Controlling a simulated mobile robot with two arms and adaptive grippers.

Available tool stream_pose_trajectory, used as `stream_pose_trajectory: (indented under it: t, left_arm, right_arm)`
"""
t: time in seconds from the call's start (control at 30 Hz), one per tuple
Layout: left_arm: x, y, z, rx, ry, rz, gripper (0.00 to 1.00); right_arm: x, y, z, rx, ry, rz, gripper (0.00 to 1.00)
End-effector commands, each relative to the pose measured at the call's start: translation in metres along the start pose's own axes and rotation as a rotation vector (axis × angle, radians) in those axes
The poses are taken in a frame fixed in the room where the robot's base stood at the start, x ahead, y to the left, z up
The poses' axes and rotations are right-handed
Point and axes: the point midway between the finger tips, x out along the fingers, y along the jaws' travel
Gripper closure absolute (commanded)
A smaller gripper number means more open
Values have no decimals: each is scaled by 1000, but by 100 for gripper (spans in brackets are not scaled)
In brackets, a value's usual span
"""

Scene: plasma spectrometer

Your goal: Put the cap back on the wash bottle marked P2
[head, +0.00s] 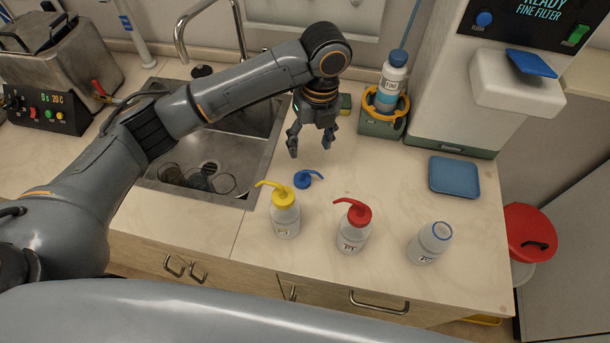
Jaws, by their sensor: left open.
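The uncapped wash bottle (431,243) stands upright at the right of the row near the counter's front edge. It has a blue ring at its open mouth, and its small label looks like P2. A blue cap with a spout (304,180) lies on the counter behind the yellow-capped bottle. My left gripper (309,149) is open and empty, pointing down above the counter, behind the blue cap and apart from it. My right gripper is not in view.
A yellow-capped bottle (285,214) and a red-capped bottle (353,228) stand left of the open one. The sink (243,190) is at left.

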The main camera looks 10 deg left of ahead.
Motion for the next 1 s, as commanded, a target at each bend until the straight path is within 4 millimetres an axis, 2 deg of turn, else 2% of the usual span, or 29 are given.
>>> stream_pose_trajectory:
  t: [0.1, 0.3, 0.43, 0.77, 0.87, 1.0]
  left_arm:
    - [25, 2, -1, -2, 4, 5, 40]
    - [58, 2, 0, -2, 2, 4, 40]
    - [66, 1, 0, -1, 1, 2, 40]
    - [68, 2, 0, -1, 1, 2, 40]
    - [76, 4, 0, -2, 2, 5, 40]
    - [97, 9, 1, -2, 2, 6, 40]
  right_arm:
    - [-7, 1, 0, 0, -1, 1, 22]
    - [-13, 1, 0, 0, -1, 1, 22]
    - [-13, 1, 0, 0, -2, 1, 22]
    - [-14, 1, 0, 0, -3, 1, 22]
    - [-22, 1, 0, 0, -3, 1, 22]
    - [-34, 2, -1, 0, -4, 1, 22]
